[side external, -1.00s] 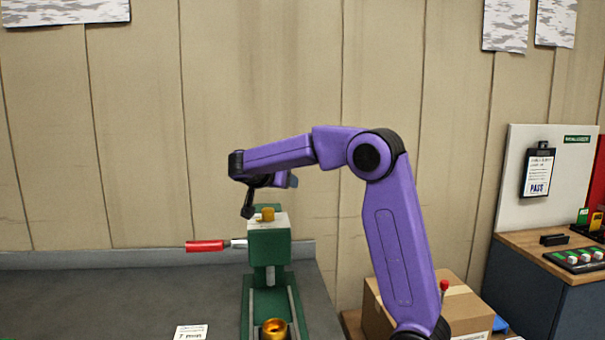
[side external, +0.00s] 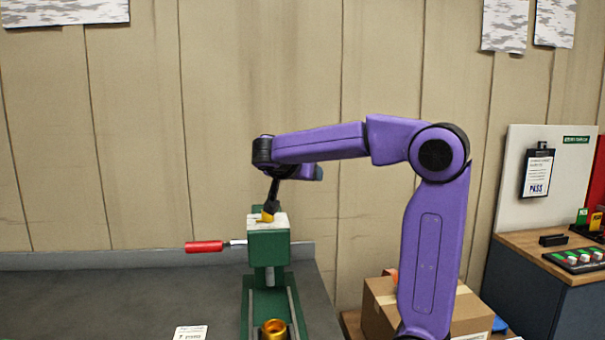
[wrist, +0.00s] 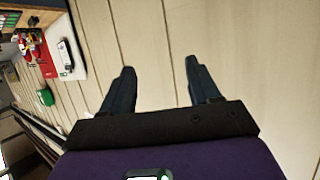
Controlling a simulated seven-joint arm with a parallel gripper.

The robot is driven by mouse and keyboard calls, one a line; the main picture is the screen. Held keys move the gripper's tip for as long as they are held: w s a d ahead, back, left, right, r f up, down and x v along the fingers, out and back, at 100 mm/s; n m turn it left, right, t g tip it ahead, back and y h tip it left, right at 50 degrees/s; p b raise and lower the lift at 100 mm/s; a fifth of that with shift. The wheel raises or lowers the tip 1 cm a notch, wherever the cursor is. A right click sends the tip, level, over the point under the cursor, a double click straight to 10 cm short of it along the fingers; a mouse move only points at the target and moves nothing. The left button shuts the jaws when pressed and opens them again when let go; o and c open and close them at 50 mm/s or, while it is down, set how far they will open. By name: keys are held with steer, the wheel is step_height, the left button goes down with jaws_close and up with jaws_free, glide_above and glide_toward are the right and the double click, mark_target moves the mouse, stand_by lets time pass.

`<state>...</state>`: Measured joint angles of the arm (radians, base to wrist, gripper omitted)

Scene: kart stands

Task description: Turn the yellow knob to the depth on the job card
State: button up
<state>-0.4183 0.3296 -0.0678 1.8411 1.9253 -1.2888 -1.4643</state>
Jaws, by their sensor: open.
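The yellow knob (side external: 267,217) sits on top of the green press (side external: 269,247). The knob does not show in that view. The job card (side external: 190,333) lies on the grey bench left of the press base, its text too small to read surely.
A red-handled lever (side external: 205,247) sticks out left of the press. A gold cup (side external: 274,330) sits on the press base. A cardboard box (side external: 379,306) stands behind my arm. A clipboard marked PASS (side external: 537,172) hangs at the right.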

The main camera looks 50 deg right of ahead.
steer(key=shift+d, duration=0.1)
steer(key=d+r+n+t+h, duration=0.2)
steer(key=d+r+t+h, duration=0.4)
steer(key=d+r+h, duration=0.55)
steer(key=w+d+f+n+t+y, duration=0.1)
steer(key=w+f+n+t+y, duration=0.1)
steer(key=f+n+t+y, duration=0.7)
steer(key=w+f+n+t+y, duration=0.2)
steer(key=f+n+t+y, duration=0.15)
steer(key=n+y, duration=0.6)
steer(key=s+a+f+m+g+y, duration=0.35)
steer(key=s+f+g+y, duration=0.3)
steer(key=f+y, duration=0.5)
steer(key=shift+n+t, duration=0.5)
steer(key=x, duration=1.7)
steer(key=shift+w+a+f, duration=0.1)
steer(key=shift+a+f, duration=0.15)
steer(key=shift+a, duration=0.25)
steer(key=shift+c, duration=0.4)
